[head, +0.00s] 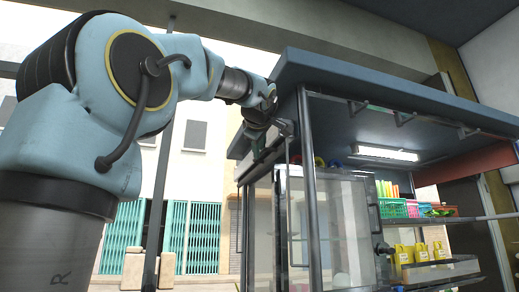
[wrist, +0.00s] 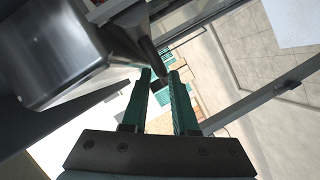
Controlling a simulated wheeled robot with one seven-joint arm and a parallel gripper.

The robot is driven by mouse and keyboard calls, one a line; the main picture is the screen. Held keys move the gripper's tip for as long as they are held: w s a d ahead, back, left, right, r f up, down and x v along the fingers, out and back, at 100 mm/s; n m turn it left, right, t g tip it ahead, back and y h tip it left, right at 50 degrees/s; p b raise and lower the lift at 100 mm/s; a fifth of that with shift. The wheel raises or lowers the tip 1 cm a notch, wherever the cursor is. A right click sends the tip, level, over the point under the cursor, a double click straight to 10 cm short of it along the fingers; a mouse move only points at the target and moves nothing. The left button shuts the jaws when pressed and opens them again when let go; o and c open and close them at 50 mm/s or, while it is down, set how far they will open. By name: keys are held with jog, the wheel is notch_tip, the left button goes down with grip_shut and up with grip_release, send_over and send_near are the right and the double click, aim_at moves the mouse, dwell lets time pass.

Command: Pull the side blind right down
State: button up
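My gripper (head: 254,146) is up under the left edge of the stall's roof in the head view. In the wrist view its two green fingers (wrist: 160,74) stand apart, with a gap between them. A dark tapered bar (wrist: 143,42) comes down from the upper left to the fingertips; I cannot tell whether it touches them. A grey metal box-like part (wrist: 62,50) is beside it. No lowered blind sheet shows on the stall's left side in the head view. I cannot pick out the rolled blind itself for sure; my arm and the roof edge cover part of that spot.
The stall's blue-grey roof (head: 375,85) overhangs my gripper. An upright metal post (head: 309,200) and a glass-sided cabinet (head: 345,225) stand close to its right. Baskets (head: 393,208) and yellow bottles (head: 404,254) sit on shelves farther right. Paved ground (wrist: 265,65) shows below.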

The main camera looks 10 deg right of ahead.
jog(key=shift+p+x, duration=0.3)
jog(key=shift+x, duration=0.95)
jog(key=shift+c, duration=0.4)
grip_shut()
jog(key=shift+r, duration=0.1)
